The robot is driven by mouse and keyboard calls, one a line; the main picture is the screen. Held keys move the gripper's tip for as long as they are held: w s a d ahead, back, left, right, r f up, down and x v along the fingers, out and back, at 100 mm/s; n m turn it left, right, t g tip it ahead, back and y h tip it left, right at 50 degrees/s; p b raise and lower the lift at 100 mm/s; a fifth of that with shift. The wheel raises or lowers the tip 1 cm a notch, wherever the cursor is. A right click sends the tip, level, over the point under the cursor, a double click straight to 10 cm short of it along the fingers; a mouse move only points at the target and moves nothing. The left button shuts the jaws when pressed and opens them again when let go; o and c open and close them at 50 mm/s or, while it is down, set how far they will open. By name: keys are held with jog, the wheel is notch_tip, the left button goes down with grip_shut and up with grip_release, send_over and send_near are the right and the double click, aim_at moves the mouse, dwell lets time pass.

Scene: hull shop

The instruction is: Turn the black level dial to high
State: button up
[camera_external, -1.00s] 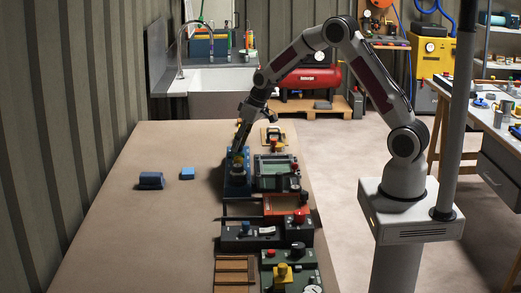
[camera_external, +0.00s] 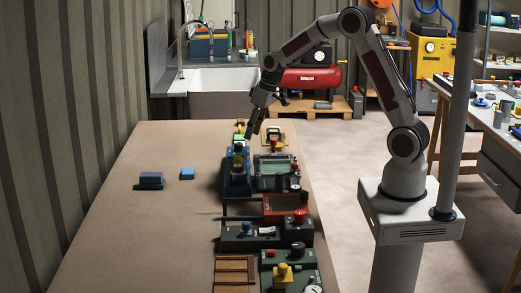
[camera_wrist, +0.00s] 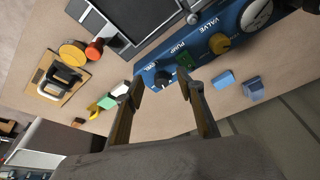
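A blue panel (camera_wrist: 208,52) carries a small black dial (camera_wrist: 163,80) at its near end, beside a green PUMP part and a yellow VALVE knob (camera_wrist: 219,43). The panel also shows in the external view (camera_external: 231,188), at the table's right side. My gripper (camera_wrist: 159,84) is open in the wrist view, with the black dial seen between its fingertips. In the external view my gripper (camera_external: 250,135) hangs above the far end of the panel, apparently clear of it.
A grey-screened box (camera_external: 272,174) stands right of the blue panel. The left of the table is mostly clear.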

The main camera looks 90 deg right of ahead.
jog(key=s+a+r, duration=0.3)
jog(key=s+a, duration=0.4)
jog(key=a, duration=0.2)
jog(key=s+a+r+g, duration=0.1)
jog(key=s+a+r, duration=0.3)
jog(key=s+a, duration=0.3)
jog(key=shift+a+n+y, duration=0.4)
jog(key=shift+a, duration=1.05)
jog(key=shift+s+r, duration=0.1)
jog(key=shift+d, duration=0.1)
